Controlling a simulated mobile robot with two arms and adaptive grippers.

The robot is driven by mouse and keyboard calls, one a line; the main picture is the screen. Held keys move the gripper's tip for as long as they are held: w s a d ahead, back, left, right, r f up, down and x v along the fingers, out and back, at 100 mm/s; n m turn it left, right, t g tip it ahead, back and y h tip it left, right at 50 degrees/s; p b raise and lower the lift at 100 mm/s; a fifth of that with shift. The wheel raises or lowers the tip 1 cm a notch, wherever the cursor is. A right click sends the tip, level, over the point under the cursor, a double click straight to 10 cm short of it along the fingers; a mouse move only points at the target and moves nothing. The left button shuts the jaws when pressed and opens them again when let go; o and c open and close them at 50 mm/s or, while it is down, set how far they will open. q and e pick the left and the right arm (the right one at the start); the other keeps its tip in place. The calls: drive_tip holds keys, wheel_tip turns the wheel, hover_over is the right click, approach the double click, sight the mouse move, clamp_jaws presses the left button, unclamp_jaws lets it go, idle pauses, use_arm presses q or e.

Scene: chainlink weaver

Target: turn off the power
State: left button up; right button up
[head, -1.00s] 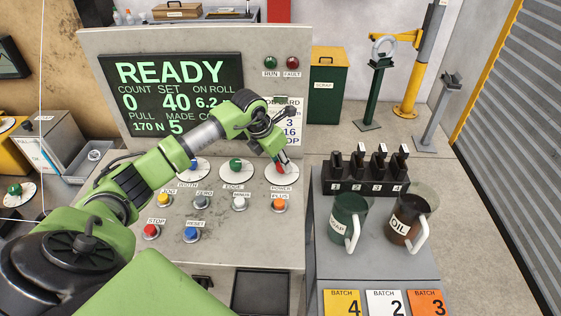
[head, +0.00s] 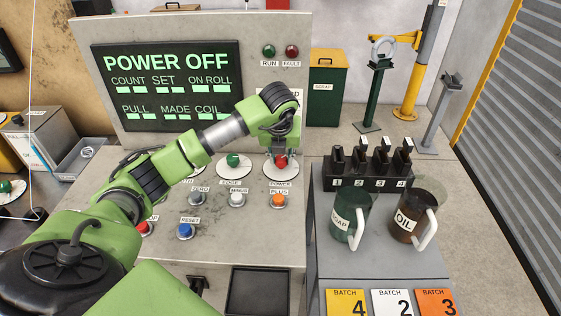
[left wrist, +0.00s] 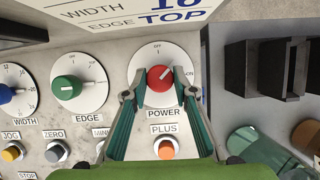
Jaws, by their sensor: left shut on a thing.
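The red power knob (left wrist: 160,79) sits on a white round dial above the POWER label. It also shows in the head view (head: 281,161). My left gripper (left wrist: 160,76) is shut on this knob, with one finger on each side of it. The knob's white mark points to the upper right, between the top of the dial and ON. The screen (head: 168,85) reads POWER OFF, with bars in place of its numbers. My right gripper is not in view.
The green edge knob (left wrist: 67,88) is left of the power dial, and the orange plus button (left wrist: 166,149) is just below it. A black holder (head: 367,184), a scrap mug (head: 346,212) and an oil mug (head: 405,214) stand on the grey surface to the right.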

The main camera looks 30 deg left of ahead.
use_arm(q)
drive_tip(key=n+b, duration=0.1)
drive_tip(key=n, duration=0.1)
drive_tip(key=n+g+y+b, duration=0.1)
drive_tip(key=n, duration=0.1)
drive_tip(key=shift+w+d+n, duration=0.1)
drive_tip(key=shift+w+n, duration=0.1)
drive_tip(key=shift+n, duration=0.1)
drive_tip(key=shift+n+g+y+b, duration=0.35)
drive_tip(key=shift+n+b, duration=0.2)
drive_tip(key=shift+n, duration=0.6)
drive_tip(key=shift+n+g+y+b, duration=0.25)
drive_tip(key=shift+n+g+b, duration=0.25)
drive_tip(key=shift+n, duration=0.65)
drive_tip(key=shift+r, duration=0.1)
drive_tip(key=o, duration=1.1)
drive_tip(key=v, duration=1.2)
drive_tip(key=shift+w, duration=0.1)
